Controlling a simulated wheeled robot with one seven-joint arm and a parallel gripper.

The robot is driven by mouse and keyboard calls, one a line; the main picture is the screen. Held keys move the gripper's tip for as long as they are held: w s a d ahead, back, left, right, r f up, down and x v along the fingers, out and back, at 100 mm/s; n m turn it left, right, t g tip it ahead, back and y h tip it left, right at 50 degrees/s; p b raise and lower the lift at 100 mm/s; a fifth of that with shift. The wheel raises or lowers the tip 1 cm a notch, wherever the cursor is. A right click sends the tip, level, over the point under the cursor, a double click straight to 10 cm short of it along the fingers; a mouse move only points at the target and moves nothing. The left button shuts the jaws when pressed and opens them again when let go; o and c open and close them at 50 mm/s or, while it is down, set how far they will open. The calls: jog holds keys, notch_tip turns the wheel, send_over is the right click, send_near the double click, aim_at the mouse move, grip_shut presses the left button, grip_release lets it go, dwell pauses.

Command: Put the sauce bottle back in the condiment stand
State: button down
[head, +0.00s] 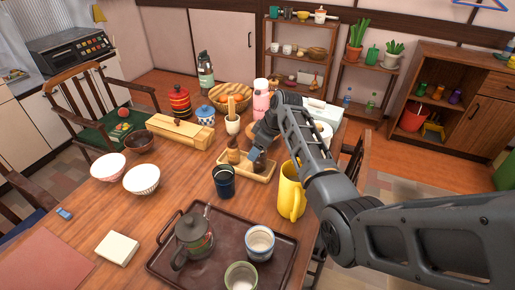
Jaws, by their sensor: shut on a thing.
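The condiment stand (235,172) is a small, shallow wooden tray in the middle of the table. A brown bottle (233,155) with a lighter top stands at its left part. A small dark bottle (260,163), which looks like the sauce bottle, is at its right part. My gripper (256,154) reaches in from the right, low over the stand, and is shut on the dark bottle. The bottle's top is hidden by my gripper. I cannot tell whether its base touches the stand.
A dark cup (223,185) stands close in front of the stand, and a yellow pitcher (291,195) stands to its right. Behind are a pink bottle (261,103) and a white cup with utensils (232,125). A brown tray (185,268) holds a teapot and cups in front.

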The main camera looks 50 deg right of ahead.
jog(key=shift+f, duration=0.1)
jog(key=shift+c, duration=1.8)
grip_release()
jog(key=v, duration=1.2)
